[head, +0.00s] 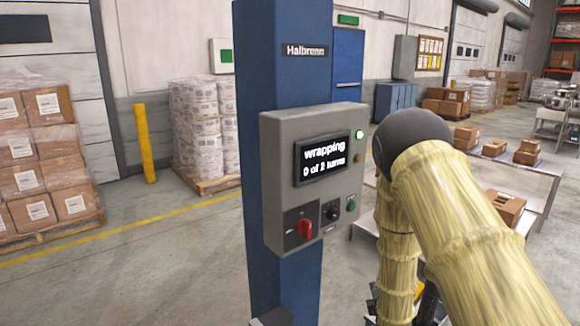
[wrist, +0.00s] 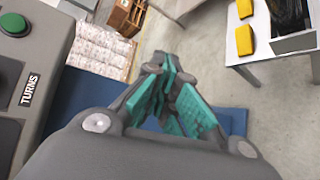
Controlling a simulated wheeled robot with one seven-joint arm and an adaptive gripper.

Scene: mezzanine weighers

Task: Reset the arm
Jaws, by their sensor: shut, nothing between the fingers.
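My arm (head: 450,215) reaches in from the right in the head view, to the right of the grey control box. My gripper (wrist: 170,70) shows in the wrist view with its teal-padded fingers drawn together and nothing between them. In the head view the gripper is mostly hidden at the bottom edge, below the arm. The grey control box (head: 275,180) is on a blue column (head: 283,100). Its display (head: 323,158) reads "wrapping 0 of 2 turns". It has a red rotary switch (head: 304,227), a black knob (head: 332,211) and a lit green lamp (head: 359,134).
The box's side with a green button (wrist: 12,25) is close on the left in the wrist view. A table (head: 540,185) with cartons stands behind my arm. Wrapped pallets (head: 205,125) and a yellow post (head: 145,145) stand at left. Open floor (head: 150,270) lies left of the column.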

